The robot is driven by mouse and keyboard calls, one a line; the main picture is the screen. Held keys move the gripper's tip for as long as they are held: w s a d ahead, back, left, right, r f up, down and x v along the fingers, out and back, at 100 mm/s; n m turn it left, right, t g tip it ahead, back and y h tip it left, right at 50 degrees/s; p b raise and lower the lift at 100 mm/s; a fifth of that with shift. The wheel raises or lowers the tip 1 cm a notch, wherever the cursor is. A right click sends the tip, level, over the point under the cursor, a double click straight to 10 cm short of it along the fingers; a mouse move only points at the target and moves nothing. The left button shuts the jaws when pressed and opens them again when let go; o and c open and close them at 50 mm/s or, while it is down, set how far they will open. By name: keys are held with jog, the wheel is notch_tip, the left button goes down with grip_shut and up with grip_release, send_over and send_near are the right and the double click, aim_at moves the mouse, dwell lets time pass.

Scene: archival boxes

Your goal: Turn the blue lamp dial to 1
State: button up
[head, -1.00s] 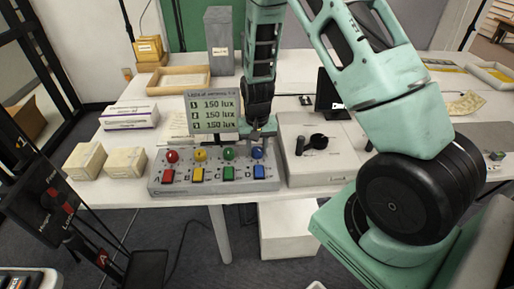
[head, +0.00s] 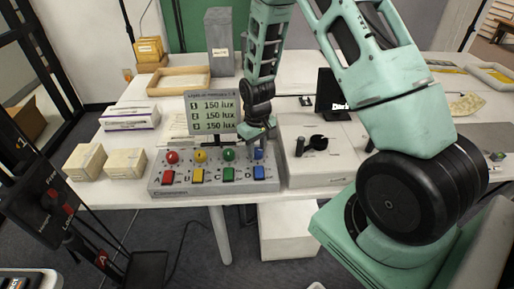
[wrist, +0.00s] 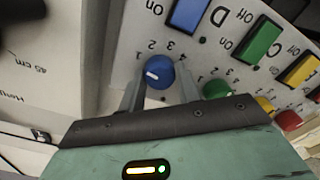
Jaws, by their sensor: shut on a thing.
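The blue dial (head: 259,154) is the rightmost of the round dials on the grey control box (head: 215,187). In the wrist view the blue dial (wrist: 160,72) sits between my two fingers, with printed numbers around it. Its white pointer mark points left in that view, to the side where the 1 is printed. My gripper (head: 258,147) reaches down onto the dial from above and is shut on it; the gripper also shows in the wrist view (wrist: 160,88). The lamp display (head: 212,112) behind the box reads 150 lux on all three lines.
Red (head: 172,157), yellow (head: 200,155) and green (head: 229,154) dials stand left of the blue one, close to my gripper. Coloured buttons line the front, with a blue button (head: 259,172) below the blue dial. A white case (head: 320,165) stands right of the box.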

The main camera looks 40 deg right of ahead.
aim_at(257, 150)
dwell(0.3)
jog(key=o, duration=1)
jog(key=shift+r, duration=0.1)
notch_tip(257, 150, up, 17)
jog(key=shift+r, duration=0.15)
